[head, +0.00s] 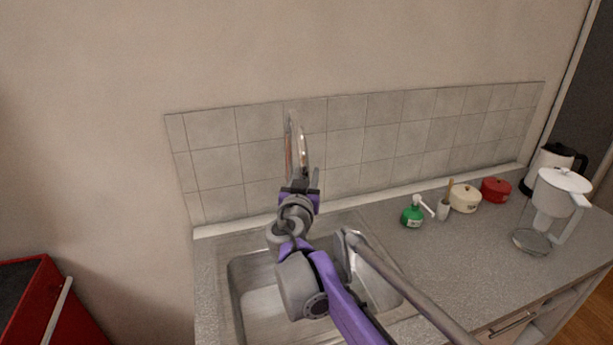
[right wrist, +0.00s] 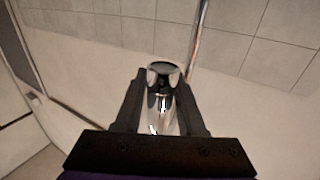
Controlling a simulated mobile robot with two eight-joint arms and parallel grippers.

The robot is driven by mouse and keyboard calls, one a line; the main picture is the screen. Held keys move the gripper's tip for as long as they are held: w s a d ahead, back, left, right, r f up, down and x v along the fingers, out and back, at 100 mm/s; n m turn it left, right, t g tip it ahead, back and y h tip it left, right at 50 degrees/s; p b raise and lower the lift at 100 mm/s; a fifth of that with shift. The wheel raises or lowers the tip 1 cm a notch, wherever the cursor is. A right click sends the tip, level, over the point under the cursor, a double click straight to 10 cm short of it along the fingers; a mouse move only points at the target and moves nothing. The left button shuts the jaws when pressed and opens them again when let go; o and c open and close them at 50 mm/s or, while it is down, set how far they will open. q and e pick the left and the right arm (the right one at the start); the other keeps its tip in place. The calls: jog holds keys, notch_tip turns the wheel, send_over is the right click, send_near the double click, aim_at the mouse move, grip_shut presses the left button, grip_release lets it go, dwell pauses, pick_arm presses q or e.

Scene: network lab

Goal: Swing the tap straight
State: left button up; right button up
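The chrome tap (head: 302,148) stands against the back tiles in the head view, its tall narrow arch seen almost edge-on. My right gripper (head: 300,188) is at its lower part and hides its base. In the right wrist view a chrome tap part (right wrist: 164,100) with a dark round top lies between the two black fingers of my right gripper (right wrist: 163,82). The fingers are apart, close on either side of it; I cannot tell whether they press on it. A thin chrome pipe (right wrist: 197,40) rises behind. My left gripper is not in view.
The steel sink (head: 240,300) lies under my right arm.

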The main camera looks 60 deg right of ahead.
jog(key=shift+o, duration=1.1)
jog(key=shift+f, duration=0.1)
jog(key=shift+a, duration=0.15)
jog(key=v, duration=1)
jog(key=shift+s+a, duration=0.2)
jog(key=shift+a, duration=0.05)
